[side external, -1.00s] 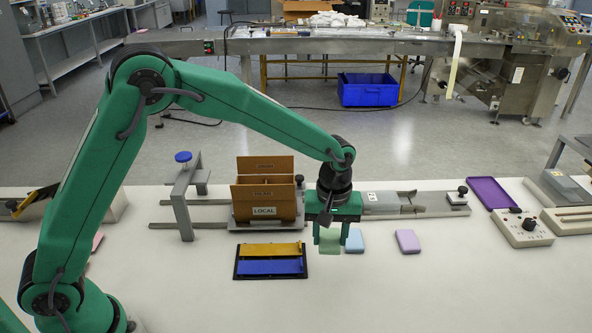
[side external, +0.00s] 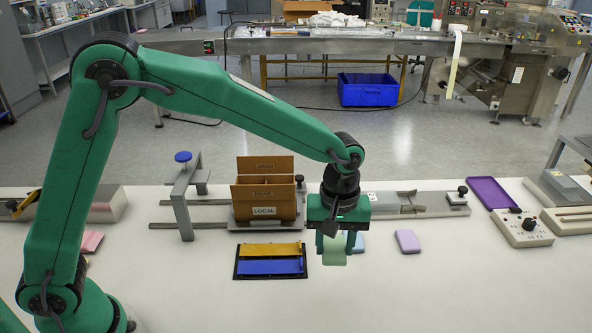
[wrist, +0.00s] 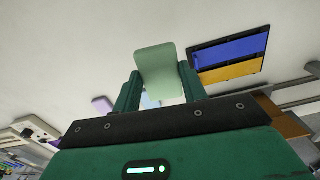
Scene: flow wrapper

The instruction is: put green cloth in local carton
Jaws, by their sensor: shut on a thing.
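The green cloth (side external: 334,250) is a pale green folded rectangle held between the fingers of my gripper (side external: 334,243). In the wrist view the cloth (wrist: 156,68) sticks out past the fingertips of my gripper (wrist: 158,85), which is shut on it. In the side view it hangs below the gripper, in front of the carton row. The local carton (side external: 264,195) is a brown open box with flaps up and a LOCAL label on its front, to the left of and behind my gripper. Its inside is mostly hidden.
A black tray with yellow and blue bars (side external: 270,262) lies in front of the carton. A blue cloth (side external: 358,242), partly hidden, and a lilac cloth (side external: 408,241) lie to the right. A grey stand with a blue knob (side external: 184,180) rises left of the carton.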

